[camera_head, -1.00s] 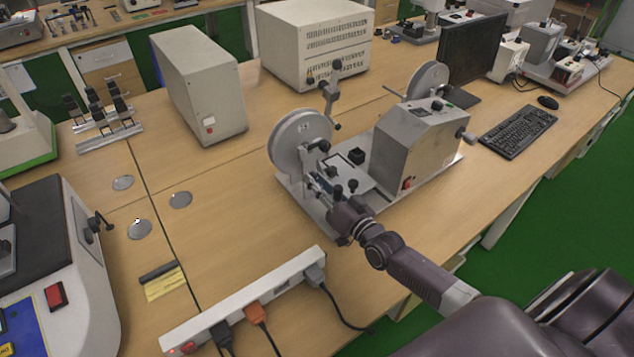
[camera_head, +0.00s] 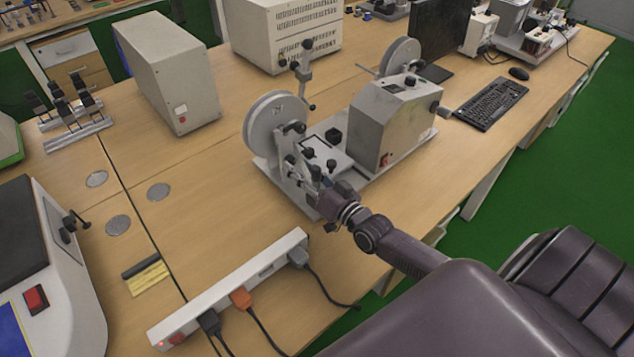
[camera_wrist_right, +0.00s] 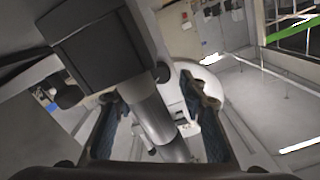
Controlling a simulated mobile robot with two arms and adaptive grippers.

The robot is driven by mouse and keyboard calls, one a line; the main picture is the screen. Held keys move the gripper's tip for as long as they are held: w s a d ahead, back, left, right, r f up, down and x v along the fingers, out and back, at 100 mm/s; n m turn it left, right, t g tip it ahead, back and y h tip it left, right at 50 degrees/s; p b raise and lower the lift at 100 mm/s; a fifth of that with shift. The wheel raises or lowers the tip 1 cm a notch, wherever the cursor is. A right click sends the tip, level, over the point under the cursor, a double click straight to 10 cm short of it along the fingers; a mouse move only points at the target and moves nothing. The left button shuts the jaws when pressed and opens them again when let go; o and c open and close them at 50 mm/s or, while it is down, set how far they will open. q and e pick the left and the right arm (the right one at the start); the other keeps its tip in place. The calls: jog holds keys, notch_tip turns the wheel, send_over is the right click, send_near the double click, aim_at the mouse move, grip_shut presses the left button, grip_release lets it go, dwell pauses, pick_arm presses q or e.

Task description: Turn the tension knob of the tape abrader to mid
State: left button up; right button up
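The tape abrader (camera_head: 388,130) is a grey machine with two large reels, a base plate and several black knobs. I cannot tell which of them is the tension knob. My right gripper (camera_head: 322,187) is at the front left end of the machine, below the near reel (camera_head: 273,124), and hides part of the mechanism there. In the right wrist view, my right gripper (camera_wrist_right: 150,108) has its blue-padded fingers apart, on either side of a grey cylindrical post (camera_wrist_right: 158,125). A dark block (camera_wrist_right: 97,45) sits at the post's upper end. My left gripper is not in view.
A white power strip (camera_head: 235,290) with plugged cables lies at the table's front. A black keyboard (camera_head: 492,103) lies right of the machine, and a grey box (camera_head: 180,85) stands behind left.

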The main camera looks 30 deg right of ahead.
aim_at(318, 185)
jog(key=s, duration=0.3)
jog(key=s+d, duration=0.1)
jog(key=s, duration=0.5)
jog(key=shift+s+d, duration=0.2)
jog(key=shift+s, duration=0.15)
